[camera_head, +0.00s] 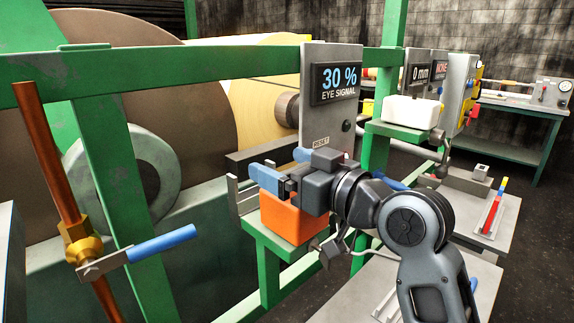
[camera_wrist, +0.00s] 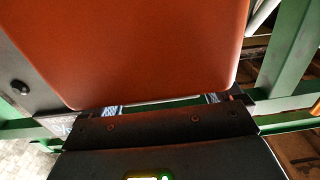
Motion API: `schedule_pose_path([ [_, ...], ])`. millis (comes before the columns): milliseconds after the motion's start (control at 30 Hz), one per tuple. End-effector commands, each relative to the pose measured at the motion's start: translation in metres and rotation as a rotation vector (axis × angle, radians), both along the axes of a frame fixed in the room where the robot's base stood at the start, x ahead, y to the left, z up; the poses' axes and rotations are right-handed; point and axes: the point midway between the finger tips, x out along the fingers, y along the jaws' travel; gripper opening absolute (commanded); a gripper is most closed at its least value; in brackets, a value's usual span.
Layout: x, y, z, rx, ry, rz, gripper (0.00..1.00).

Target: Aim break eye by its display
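An orange box (camera_head: 290,222), apparently the break eye, sits on a green bracket in the head view. The display (camera_head: 336,84) on a grey panel above it reads "30 % EYE SIGNAL". My gripper (camera_head: 277,164) is just above the box, with its two blue fingers spread apart. In the wrist view the box's orange face (camera_wrist: 155,45) fills the upper middle and hides most of the fingers. I cannot tell whether the fingers touch the box.
A RESET button (camera_head: 346,126) is on the panel. Large rolls and a green rail (camera_head: 200,64) stand behind my gripper. A blue-handled valve (camera_head: 160,243) is at left.

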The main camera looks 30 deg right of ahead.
Motion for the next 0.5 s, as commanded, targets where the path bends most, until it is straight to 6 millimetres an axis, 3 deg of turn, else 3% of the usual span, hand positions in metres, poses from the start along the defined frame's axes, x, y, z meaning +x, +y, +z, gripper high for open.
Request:
schedule_pose_path([
  [67, -0.0002, -0.0002, 0.0000, 0.000, 0.000, 0.000, 0.84],
  [400, -0.0003, -0.0002, 0.0000, 0.000, 0.000, 0.000, 0.51],
  [500, -0.0003, -0.0001, 0.0003, 0.000, 0.000, -0.002, 0.49],
])
